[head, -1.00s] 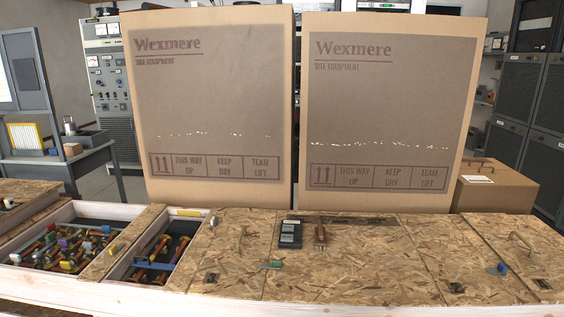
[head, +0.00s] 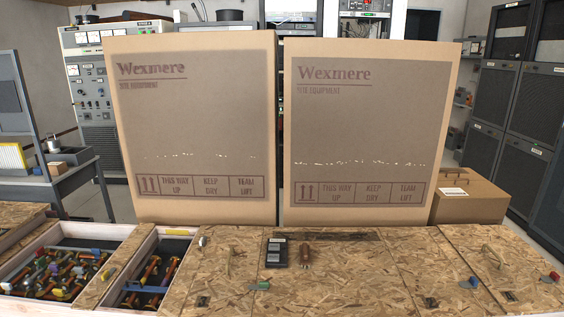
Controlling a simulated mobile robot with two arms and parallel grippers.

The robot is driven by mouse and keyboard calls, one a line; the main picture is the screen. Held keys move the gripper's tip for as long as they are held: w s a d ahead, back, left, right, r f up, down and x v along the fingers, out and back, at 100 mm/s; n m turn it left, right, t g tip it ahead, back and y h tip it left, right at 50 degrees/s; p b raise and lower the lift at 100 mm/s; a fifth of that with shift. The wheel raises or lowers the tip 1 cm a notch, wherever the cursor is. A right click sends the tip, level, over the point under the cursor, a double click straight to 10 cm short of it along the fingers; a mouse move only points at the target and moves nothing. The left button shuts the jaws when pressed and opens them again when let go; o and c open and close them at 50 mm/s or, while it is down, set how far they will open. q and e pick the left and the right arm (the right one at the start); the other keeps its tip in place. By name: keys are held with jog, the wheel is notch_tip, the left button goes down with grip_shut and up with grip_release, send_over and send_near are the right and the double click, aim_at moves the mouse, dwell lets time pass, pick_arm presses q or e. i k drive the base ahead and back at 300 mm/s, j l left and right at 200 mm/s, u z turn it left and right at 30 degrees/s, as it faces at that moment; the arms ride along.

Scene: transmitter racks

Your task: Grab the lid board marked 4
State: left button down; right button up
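Several oriented-strand lid boards cover a long pale-wood crate across the bottom of the head view. A wide lid board (head: 340,280) lies in the middle. A lid board (head: 222,275) with a rope-like handle (head: 232,258) lies left of it. A narrower lid board (head: 432,262) lies to the right, and another lid board (head: 515,270) with a handle (head: 492,256) lies beyond it. Small dark plates (head: 202,301) sit near the front edges, but their markings are too small to read, so I cannot tell which board is 4. Neither gripper is in view.
Two tall Wexmere cartons (head: 192,130) (head: 372,140) stand behind the crate. A dark device (head: 276,253) and a brown-handled tool (head: 305,254) lie on the lids. Open compartments (head: 60,272) at left hold jumbled parts. A smaller carton (head: 468,197) stands at right.

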aim_at(513, 288)
jog(key=z, duration=1.5)
jog(key=i+l+u, duration=0.1)
jog(key=i+l, duration=0.35)
jog(key=l, duration=0.25)
jog(key=i+u, duration=0.05)
